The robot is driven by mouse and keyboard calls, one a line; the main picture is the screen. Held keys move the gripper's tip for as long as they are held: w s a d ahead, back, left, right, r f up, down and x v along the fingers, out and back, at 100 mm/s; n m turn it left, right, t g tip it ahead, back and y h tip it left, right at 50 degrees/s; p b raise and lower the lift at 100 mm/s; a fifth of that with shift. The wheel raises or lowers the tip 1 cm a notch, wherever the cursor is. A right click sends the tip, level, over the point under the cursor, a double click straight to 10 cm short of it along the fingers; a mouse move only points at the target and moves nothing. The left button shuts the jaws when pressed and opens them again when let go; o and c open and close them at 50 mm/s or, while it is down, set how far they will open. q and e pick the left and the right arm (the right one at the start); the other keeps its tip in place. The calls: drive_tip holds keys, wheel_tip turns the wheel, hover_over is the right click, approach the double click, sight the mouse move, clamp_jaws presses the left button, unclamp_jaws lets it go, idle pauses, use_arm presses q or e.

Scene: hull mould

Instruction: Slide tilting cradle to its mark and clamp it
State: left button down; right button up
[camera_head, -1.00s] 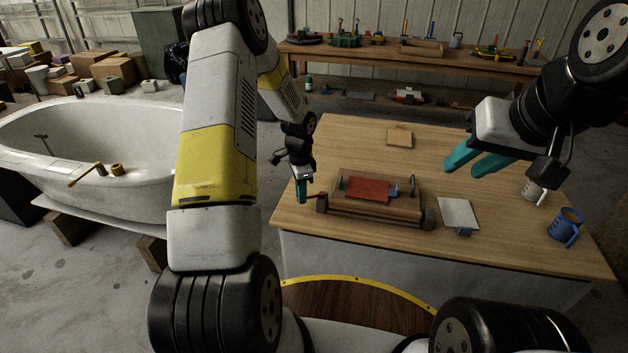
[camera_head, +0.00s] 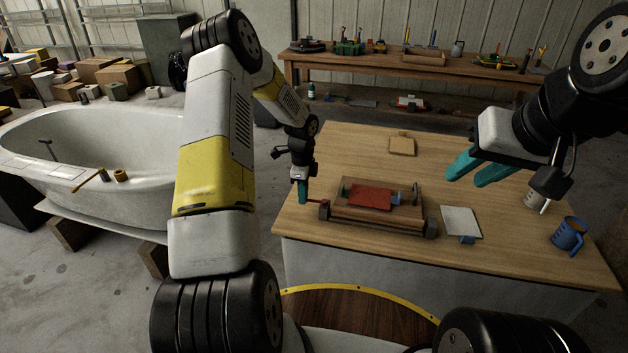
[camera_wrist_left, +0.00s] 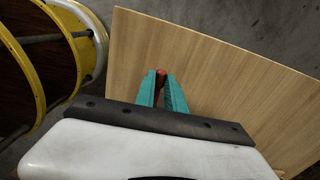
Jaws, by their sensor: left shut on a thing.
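The tilting cradle (camera_head: 413,215) is a low wooden frame on the workbench, with a red block (camera_head: 371,197) lying in it and a blue part at its right side. Dark blocks sit at its near left and near right ends. My left gripper (camera_head: 303,198) points down at the cradle's left end. Its teal fingers are shut on a small reddish handle, which also shows between the fingertips in the left wrist view (camera_wrist_left: 162,74). My right gripper (camera_head: 478,175) hangs over the right part of the bench with its teal fingers apart and empty. No mark can be made out.
On the wooden bench (camera_head: 345,145) lie a small wooden piece (camera_head: 402,146) behind the cradle and a pale plate (camera_head: 461,222) right of it. A blue mug (camera_head: 568,234) and a pale cup (camera_head: 536,198) stand further right. A white tub (camera_head: 90,150) is at the left.

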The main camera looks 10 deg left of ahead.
use_arm(q)
drive_tip(key=c, duration=1.4)
unclamp_jaws()
drive_tip(key=shift+r, duration=3.9)
drive_tip(key=shift+r, duration=0.1)
drive_tip(key=s+d+r+n+t, duration=0.1)
drive_tip(key=s+r+n, duration=0.4)
drive_tip(key=r, duration=0.5)
drive_tip(key=s+d+r+n+t, duration=0.2)
drive_tip(key=s+r+n, duration=0.1)
drive_tip(key=s+r, duration=0.55)
drive_tip(key=s+d+r+n+t+h, duration=0.1)
drive_tip(key=s+r+n, duration=0.3)
drive_tip(key=s, duration=0.4)
drive_tip(key=s+d+r+n+t+h, duration=0.1)
drive_tip(key=s+r+n, duration=0.3)
drive_tip(key=s, duration=0.4)
drive_tip(key=shift+s+d+r+n+t, duration=0.25)
drive_tip(key=shift+s+d+n+t, duration=0.15)
drive_tip(key=shift+d+n+t, duration=0.2)
